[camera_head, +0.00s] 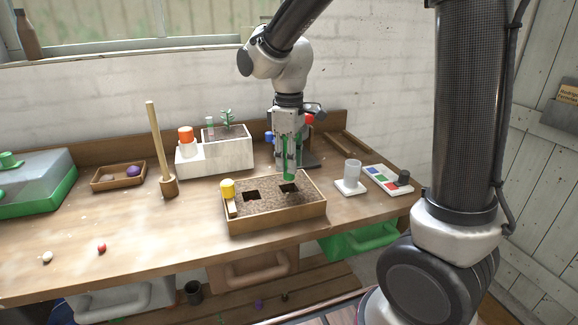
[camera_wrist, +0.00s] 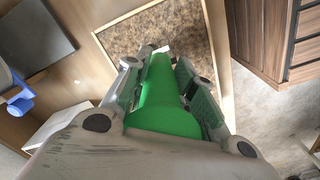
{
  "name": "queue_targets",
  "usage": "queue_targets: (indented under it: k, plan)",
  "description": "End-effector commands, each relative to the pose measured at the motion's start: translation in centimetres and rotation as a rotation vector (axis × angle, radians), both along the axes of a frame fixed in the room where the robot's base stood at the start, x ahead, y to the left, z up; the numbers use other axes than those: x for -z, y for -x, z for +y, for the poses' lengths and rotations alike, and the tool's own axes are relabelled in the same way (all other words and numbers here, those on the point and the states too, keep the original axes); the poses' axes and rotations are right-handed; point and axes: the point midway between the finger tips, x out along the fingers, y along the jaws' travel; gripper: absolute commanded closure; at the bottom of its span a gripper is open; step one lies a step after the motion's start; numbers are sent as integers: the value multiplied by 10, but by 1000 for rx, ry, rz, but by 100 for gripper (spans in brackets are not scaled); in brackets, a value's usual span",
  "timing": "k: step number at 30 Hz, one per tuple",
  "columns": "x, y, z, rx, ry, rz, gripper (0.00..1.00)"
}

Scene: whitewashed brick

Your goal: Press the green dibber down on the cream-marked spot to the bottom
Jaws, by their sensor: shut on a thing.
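My gripper (camera_head: 286,158) is shut on the green dibber (camera_head: 289,172), which points down over the right half of the soil tray (camera_head: 278,222). In the wrist view the dibber (camera_wrist: 166,98) lies between both fingers, with the soil (camera_wrist: 140,35) beyond its far end. The dibber's lower end is close to the right dark square patch (camera_head: 289,188); I cannot tell whether it touches the soil. A small pale mark (camera_wrist: 163,48) shows by the dibber's far end in the wrist view, partly hidden by the gripper.
A yellow knob (camera_head: 227,187) stands at the tray's left corner. The bench's front left is mostly clear.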

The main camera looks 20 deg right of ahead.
Motion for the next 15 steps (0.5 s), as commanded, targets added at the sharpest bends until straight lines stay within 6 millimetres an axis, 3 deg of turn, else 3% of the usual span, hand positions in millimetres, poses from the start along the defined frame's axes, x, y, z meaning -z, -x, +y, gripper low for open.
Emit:
queue_targets:
  k: [15]
  plan:
    - [-32,0,0,0,-1,-1,100]
